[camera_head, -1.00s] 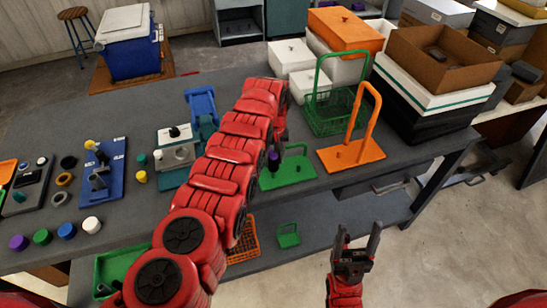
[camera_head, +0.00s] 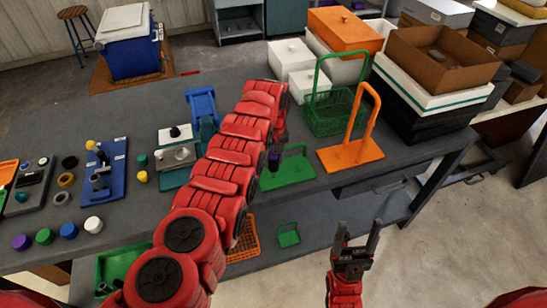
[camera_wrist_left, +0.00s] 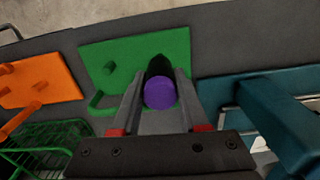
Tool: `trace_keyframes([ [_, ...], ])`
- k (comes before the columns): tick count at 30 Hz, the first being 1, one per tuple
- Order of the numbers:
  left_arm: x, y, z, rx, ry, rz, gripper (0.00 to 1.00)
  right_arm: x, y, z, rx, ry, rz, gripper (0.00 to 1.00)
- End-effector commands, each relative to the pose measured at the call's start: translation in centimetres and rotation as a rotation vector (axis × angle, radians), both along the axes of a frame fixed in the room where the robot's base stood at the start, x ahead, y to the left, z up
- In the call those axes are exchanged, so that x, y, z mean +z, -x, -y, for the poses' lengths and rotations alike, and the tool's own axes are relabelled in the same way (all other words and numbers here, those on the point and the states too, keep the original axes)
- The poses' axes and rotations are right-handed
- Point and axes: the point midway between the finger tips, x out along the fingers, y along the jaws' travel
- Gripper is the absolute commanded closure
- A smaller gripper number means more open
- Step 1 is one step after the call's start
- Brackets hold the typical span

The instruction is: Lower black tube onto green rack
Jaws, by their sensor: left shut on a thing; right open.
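The black tube (camera_wrist_left: 158,66) has a purple cap (camera_wrist_left: 160,93) that faces the left wrist camera. My left gripper (camera_wrist_left: 162,85) is shut on it, with a finger on each side. In the head view the tube (camera_head: 273,162) looks upright over the left part of the green rack (camera_head: 291,172), partly hidden by my arm. The green rack (camera_wrist_left: 128,46) is a flat plate with a short peg and a loop handle. I cannot tell whether the tube touches the plate. My right gripper (camera_head: 357,236) is open and empty, in front of the table.
An orange rack (camera_head: 350,154) with a tall handle stands right of the green one. A green wire basket (camera_head: 331,112) is behind. A teal fixture (camera_wrist_left: 272,115) lies close beside the left gripper. Boxes (camera_head: 436,70) crowd the back right.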

Motion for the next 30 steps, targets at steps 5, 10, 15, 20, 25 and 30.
trace_keyframes([
  [5,0.04,-0.02,0.0,0.0,0.001,0.001,1.0,0.02,0.01,0.0,0.0,0.0,0.0,0.34],
  [10,-0.01,-0.01,0.0,0.0,0.0,0.0,1.0,-0.02,-0.01,0.0,0.0,0.0,0.0,0.34],
  [15,-0.35,-0.03,0.0,0.0,0.0,0.001,1.0,-0.42,0.0,0.0,0.0,0.0,0.0,0.34],
  [20,-0.41,-0.03,0.01,0.0,0.0,0.001,1.0,-0.53,0.0,0.0,0.0,0.0,0.0,0.34],
  [25,-0.38,-0.02,0.0,0.0,0.0,0.0,1.0,-0.49,0.0,0.0,0.0,0.0,0.0,0.34],
  [30,-0.4,-0.02,0.0,0.0,0.0,0.0,1.0,-0.51,-0.01,0.0,0.0,0.0,0.0,0.34],
])
